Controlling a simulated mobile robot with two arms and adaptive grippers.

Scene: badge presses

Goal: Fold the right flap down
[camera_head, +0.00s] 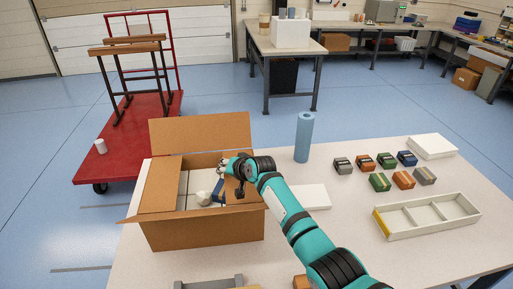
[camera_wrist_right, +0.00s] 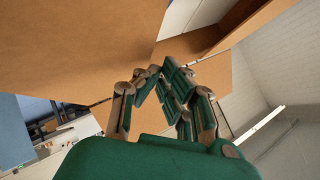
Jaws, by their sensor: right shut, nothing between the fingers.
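My right gripper (camera_head: 223,166) is shut and empty over the box's right rear part. In the wrist view my right gripper (camera_wrist_right: 163,76) has its fingers together, close to cardboard panels (camera_wrist_right: 85,40); contact cannot be told. My left gripper is out of view.
White items and crumpled paper (camera_head: 203,198) lie inside the box. A blue roll (camera_head: 304,137) stands behind my right arm. Several small coloured blocks (camera_head: 380,182) and a white divided tray (camera_head: 428,216) are to the right. A red cart (camera_head: 125,140) stands behind left.

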